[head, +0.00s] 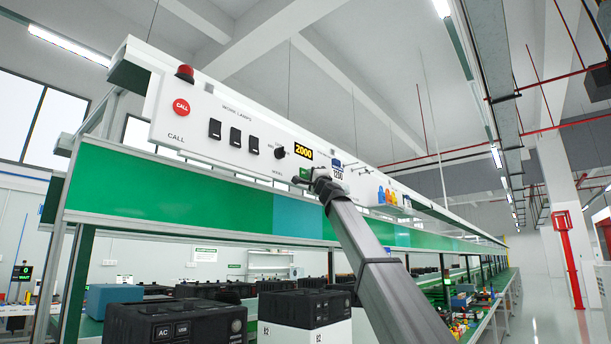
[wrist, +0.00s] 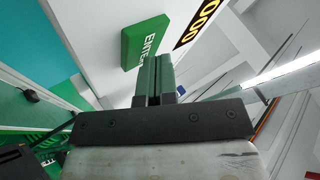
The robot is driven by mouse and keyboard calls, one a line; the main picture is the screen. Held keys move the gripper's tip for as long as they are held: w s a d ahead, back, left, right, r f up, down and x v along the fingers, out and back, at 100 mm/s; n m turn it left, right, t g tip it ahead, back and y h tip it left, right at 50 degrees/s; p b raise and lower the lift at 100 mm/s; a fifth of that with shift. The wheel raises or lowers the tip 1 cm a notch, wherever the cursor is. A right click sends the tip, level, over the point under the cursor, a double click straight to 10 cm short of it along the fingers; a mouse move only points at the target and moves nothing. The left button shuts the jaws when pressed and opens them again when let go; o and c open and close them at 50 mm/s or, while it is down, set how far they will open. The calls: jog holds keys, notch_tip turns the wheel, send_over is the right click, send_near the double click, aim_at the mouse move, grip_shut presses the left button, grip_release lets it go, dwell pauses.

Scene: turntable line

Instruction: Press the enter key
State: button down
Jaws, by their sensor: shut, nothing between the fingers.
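The enter key is a green block with white lettering (wrist: 143,40) on the white panel, in the upper middle of the wrist view. My gripper (wrist: 158,62) is shut and empty. Its green fingertips point toward the panel and appear just beside the key's lower right edge. I cannot tell whether they touch it. In the head view my gripper (head: 299,180) is at the panel, below the yellow 2000 display (head: 303,151). It and my arm hide most of the key there.
The white panel (head: 220,103) also carries a red call button (head: 181,106), several black lamp switches (head: 235,137), a black knob (head: 279,152) and a 1200 display (head: 338,173). A green board (head: 170,190) runs below. Black boxes (head: 175,322) stand lower in front.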

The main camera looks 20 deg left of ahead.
jog(key=shift+a, duration=0.15)
dwell(0.6)
jog(key=shift+s+d, duration=0.25)
jog(key=shift+d, duration=0.5)
jog(key=shift+s+d, duration=0.3)
jog(key=shift+d, duration=0.45)
jog(key=shift+s+d, duration=0.35)
jog(key=shift+d, duration=0.45)
jog(key=shift+s+d, duration=0.3)
jog(key=shift+d, duration=0.45)
